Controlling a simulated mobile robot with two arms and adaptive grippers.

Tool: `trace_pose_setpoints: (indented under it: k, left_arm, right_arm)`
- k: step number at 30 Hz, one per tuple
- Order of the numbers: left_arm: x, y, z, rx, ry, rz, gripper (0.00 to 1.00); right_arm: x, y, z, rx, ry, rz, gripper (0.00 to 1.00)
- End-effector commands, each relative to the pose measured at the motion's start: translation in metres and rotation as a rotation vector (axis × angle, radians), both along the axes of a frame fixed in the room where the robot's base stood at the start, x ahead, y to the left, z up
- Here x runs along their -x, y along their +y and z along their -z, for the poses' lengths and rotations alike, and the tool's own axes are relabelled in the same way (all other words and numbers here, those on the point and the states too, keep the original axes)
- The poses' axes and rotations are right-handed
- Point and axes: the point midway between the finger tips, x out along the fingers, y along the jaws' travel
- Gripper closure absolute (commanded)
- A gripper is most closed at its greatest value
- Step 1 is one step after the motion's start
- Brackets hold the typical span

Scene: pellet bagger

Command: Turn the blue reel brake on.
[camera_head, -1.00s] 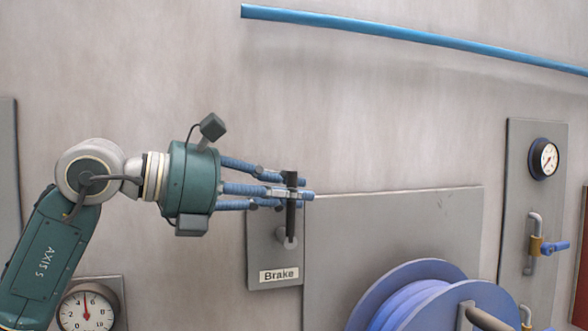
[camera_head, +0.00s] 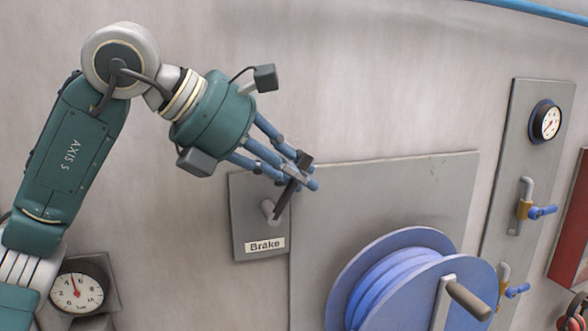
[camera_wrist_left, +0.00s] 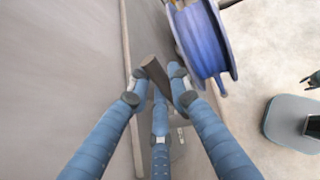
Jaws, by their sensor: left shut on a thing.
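The brake lever (camera_head: 285,199) is a dark bar on a round pivot on a grey plate labelled "Brake" (camera_head: 246,240). It leans, with its upper end to the right of the pivot. My left gripper (camera_head: 304,175) comes from the upper left, its blue fingers shut around the lever's upper part. In the left wrist view the lever's dark end (camera_wrist_left: 157,72) sits between the fingertips. The blue reel (camera_head: 385,290) stands to the lower right of the lever, with a crank handle on its face. My right gripper is not in view.
A large grey panel (camera_head: 440,185) lies behind the reel. At the right, a narrow panel carries a gauge (camera_head: 546,121) and valves with blue handles (camera_head: 541,212). Another gauge (camera_head: 77,292) is at the lower left. A blue pipe (camera_head: 540,9) runs along the top.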

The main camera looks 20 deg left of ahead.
Motion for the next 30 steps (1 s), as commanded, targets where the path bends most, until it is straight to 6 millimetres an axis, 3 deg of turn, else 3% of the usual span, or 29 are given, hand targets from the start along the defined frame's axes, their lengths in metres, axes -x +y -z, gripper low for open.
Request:
trace_pose_setpoints:
  k: [8, 9, 12, 23, 30]
  left_arm:
    - [-0.001, 0.001, -0.004, 0.004, -0.007, -0.004, 1.00]
    - [-0.001, 0.001, -0.004, 0.004, -0.007, -0.004, 0.79]
    - [-0.001, 0.001, -0.003, 0.003, -0.006, -0.003, 0.62]
    - [0.003, 0.003, -0.005, 0.002, -0.004, -0.001, 0.62]
    - [0.027, 0.026, -0.031, 0.003, -0.007, -0.003, 0.62]
  right_arm:
    - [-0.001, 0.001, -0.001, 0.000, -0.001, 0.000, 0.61]
    - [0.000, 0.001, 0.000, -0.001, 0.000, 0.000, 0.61]
    - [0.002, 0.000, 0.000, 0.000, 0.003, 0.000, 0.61]
    - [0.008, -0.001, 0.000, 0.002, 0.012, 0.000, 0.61]
    - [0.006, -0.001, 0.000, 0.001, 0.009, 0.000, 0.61]
